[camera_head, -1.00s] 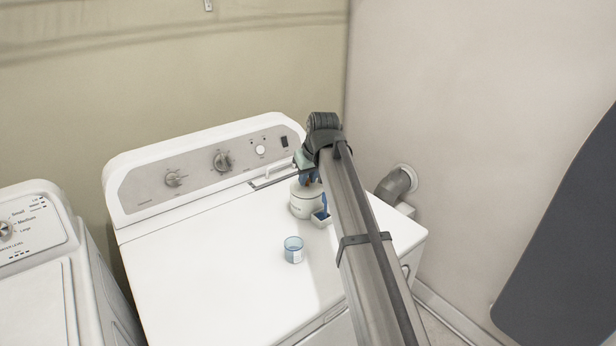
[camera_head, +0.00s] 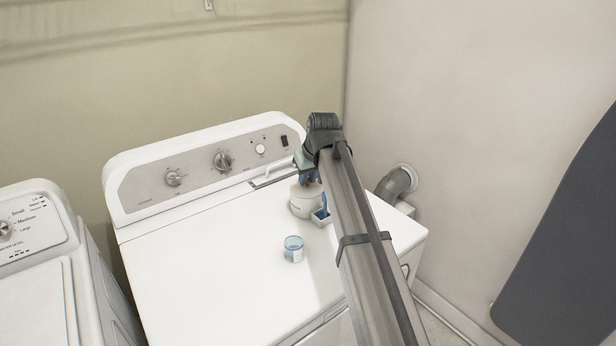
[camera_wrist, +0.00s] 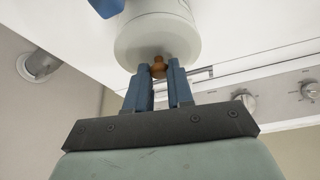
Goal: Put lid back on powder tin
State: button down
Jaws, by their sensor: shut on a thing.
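The white powder tin (camera_head: 304,204) stands upright at the back right of the washer top, partly hidden by my arm. In the wrist view, its pale round lid (camera_wrist: 150,42) is at the tin's mouth, with the tin body (camera_wrist: 172,6) beyond it. The lid has a small brown knob (camera_wrist: 158,67). My gripper (camera_wrist: 160,70) has its blue fingers closed about this knob. In the head view, my gripper (camera_head: 309,176) is right above the tin. I cannot tell whether the lid sits fully flush.
A small white tray with a blue item (camera_head: 321,216) stands right beside the tin. A clear bluish cup (camera_head: 293,249) stands nearer the front. The control panel (camera_head: 205,168) rises behind. The left and middle of the washer top (camera_head: 200,270) are clear.

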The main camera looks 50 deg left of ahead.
dwell(0.4)
jog(key=shift+c, duration=2.2)
grip_release()
jog(key=shift+r, duration=0.15)
jog(key=shift+r, duration=3.3)
jog(key=shift+c, duration=0.2)
grip_shut()
jog(key=shift+f, duration=2.6)
